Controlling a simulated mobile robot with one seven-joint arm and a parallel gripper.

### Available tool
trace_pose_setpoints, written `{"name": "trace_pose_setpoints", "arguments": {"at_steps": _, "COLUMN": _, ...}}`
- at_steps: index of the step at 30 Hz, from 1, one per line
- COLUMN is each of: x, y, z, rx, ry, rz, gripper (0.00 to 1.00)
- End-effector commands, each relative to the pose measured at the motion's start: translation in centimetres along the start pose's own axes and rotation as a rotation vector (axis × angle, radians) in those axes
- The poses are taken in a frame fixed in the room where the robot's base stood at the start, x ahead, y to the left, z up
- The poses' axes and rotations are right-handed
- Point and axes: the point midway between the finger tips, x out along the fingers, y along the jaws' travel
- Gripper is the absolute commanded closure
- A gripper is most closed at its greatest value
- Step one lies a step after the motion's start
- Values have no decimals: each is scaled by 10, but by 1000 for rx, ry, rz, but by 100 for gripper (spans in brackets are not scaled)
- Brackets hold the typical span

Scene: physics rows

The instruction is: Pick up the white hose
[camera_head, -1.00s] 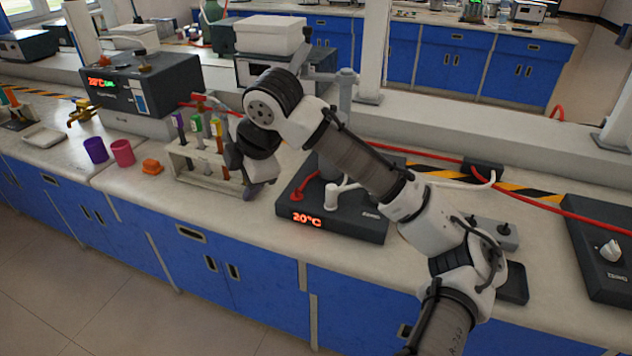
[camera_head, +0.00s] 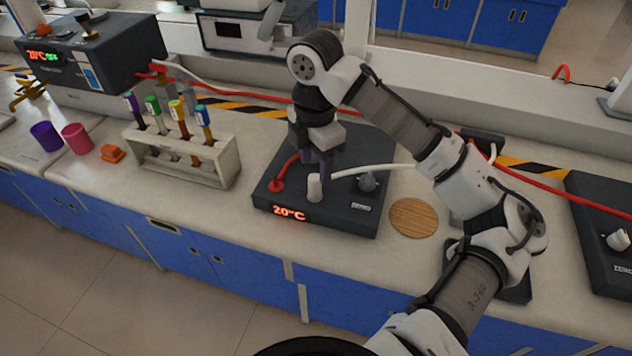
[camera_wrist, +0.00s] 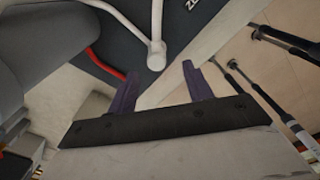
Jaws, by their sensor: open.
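The white hose (camera_head: 378,169) has a pale upright end piece (camera_head: 315,188) on the front of the black device (camera_head: 350,222) that reads 20°C. The hose curves right, and my arm hides part of it. In the wrist view the white hose (camera_wrist: 157,55) shows its round end just beyond my fingertips. My gripper (camera_head: 319,168) points down just behind and above that end piece. In the wrist view my gripper (camera_wrist: 160,85) has its purple fingers spread, with no hose between them.
A red hose (camera_head: 278,182) plugs into the device at left. A test tube rack (camera_head: 215,172) with several tubes stands left of the device. A round wooden disc (camera_head: 414,218) lies at right. Purple (camera_head: 46,137) and pink (camera_head: 77,138) cups stand at far left.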

Motion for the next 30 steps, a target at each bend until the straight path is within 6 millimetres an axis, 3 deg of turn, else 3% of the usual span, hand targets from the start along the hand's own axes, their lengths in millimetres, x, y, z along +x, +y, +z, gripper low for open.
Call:
{"name": "trace_pose_setpoints", "arguments": {"at_steps": 10, "x": 30, "y": 1, "z": 0, "rx": 2, "ry": 0, "rz": -1, "gripper": 49}}
{"name": "trace_pose_setpoints", "arguments": {"at_steps": 18, "x": 68, "y": 4, "z": 1, "rx": 1, "ry": 0, "rz": 0, "gripper": 49}}
{"name": "trace_pose_setpoints", "arguments": {"at_steps": 27, "x": 73, "y": 4, "z": 0, "rx": 1, "ry": 0, "rz": 2, "gripper": 49}}
{"name": "trace_pose_setpoints", "arguments": {"at_steps": 30, "x": 73, "y": 4, "z": 0, "rx": 1, "ry": 0, "rz": 2, "gripper": 63}}
